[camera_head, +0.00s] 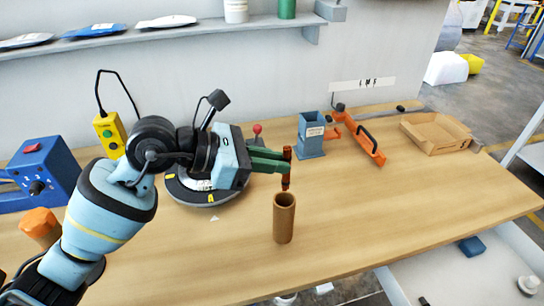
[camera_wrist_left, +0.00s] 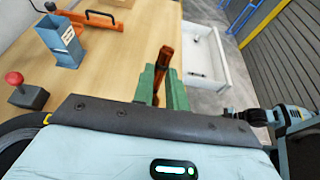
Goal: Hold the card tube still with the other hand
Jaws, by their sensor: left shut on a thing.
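The brown card tube (camera_head: 284,222) stands upright on the wooden table in the head view, with its open top facing up. My left gripper (camera_head: 285,162) has green fingers and is shut on a slim copper-brown rod-like piece (camera_head: 286,181). That piece is upright, its lower end just above the tube's mouth; whether it touches the rim I cannot tell. In the left wrist view the copper-brown piece (camera_wrist_left: 163,62) rises between the green fingers (camera_wrist_left: 160,88). The card tube cannot be made out there.
A blue-grey holder (camera_head: 311,136), an orange tool (camera_head: 365,140) and a cardboard tray (camera_head: 435,132) stand farther back. A round dark base (camera_head: 207,196) lies under my left arm. A blue box (camera_head: 45,172) is at left. The table right of the tube is clear.

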